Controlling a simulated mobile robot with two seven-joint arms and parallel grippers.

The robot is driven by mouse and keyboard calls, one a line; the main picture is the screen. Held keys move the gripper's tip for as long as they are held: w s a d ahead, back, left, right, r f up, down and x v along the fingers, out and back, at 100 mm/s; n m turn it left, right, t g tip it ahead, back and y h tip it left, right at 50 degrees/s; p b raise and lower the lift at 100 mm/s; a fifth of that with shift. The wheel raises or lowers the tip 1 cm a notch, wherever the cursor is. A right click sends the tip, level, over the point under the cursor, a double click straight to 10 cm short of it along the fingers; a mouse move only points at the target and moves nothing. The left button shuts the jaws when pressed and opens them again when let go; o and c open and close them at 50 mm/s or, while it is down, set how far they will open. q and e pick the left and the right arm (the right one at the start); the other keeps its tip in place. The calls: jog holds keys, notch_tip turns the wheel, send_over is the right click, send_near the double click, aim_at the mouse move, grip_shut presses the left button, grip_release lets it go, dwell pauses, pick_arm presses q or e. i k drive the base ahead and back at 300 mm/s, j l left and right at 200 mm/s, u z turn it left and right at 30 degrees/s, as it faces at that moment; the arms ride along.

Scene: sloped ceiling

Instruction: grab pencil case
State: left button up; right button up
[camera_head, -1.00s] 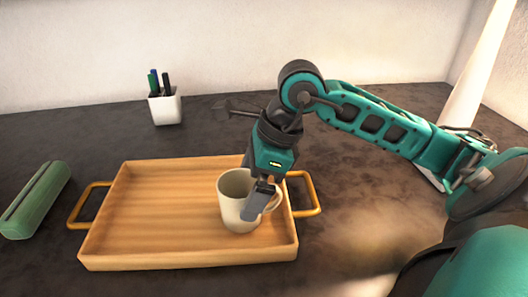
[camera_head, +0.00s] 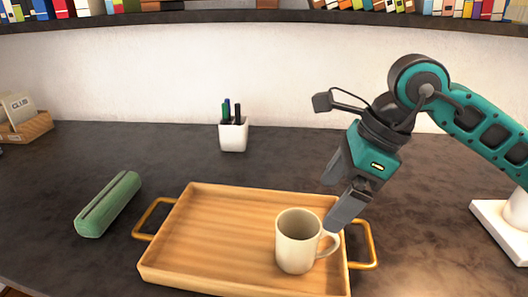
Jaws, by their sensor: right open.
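The green pencil case (camera_head: 108,204) lies on the dark tabletop at the left, just left of the wooden tray, with its length slanting away from me. My right gripper (camera_head: 341,203) is open and empty, above the right side of the tray near the mug. It is far to the right of the pencil case, with the tray between them. My left gripper is not in view.
The wooden tray (camera_head: 212,230) with brass handles holds a cream mug (camera_head: 297,243) at its right. A white pen cup (camera_head: 233,136) stands behind the tray. A box (camera_head: 22,122) sits at the far left. A bookshelf (camera_head: 260,17) runs along the top.

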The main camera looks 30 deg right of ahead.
aim_at(98, 216)
jog(key=k+j, duration=0.8)
jog(key=j, duration=0.15)
